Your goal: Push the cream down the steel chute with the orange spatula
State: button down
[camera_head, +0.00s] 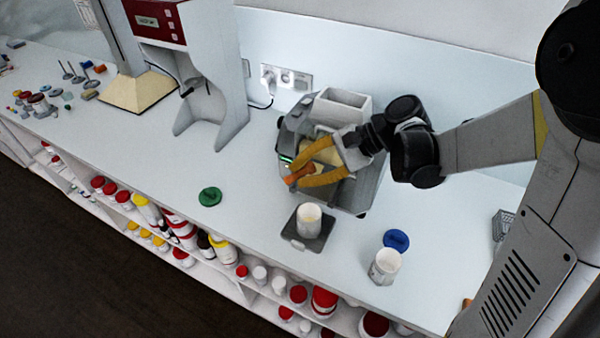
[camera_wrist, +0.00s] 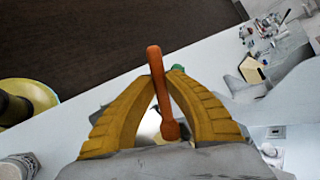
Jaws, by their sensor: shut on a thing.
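My gripper (camera_head: 298,178) has yellow fingers and is shut on the orange spatula (camera_head: 300,173) over the grey mill. In the wrist view the orange spatula (camera_wrist: 157,85) stands between the tips of my gripper (camera_wrist: 160,85), its long part reaching up past them. The mill (camera_head: 372,188) stands on the bench with a light grey box-shaped part (camera_head: 342,106) at its back. Cream-coloured stuff shows behind my fingers on the mill. My fingers hide most of the chute, and I cannot tell whether the spatula touches it.
A white jar (camera_head: 308,219) stands on a dark square plate (camera_head: 296,243) in front of the mill. Another white jar (camera_head: 384,268) stands by a blue lid (camera_head: 396,240). A green lid (camera_head: 210,197) lies at the left. The bench left of the mill is mostly clear.

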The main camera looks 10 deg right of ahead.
jog(key=shift+w+d+f+b, duration=0.1)
jog(key=shift+w+f+b, duration=0.1)
jog(key=shift+f+b, duration=0.2)
jog(key=shift+s, duration=0.1)
jog(key=s+a+f+b, duration=0.2)
jog(key=s+a, duration=0.1)
jog(key=s, duration=0.1)
jog(key=shift+s+f+b, duration=0.3)
dwell(0.4)
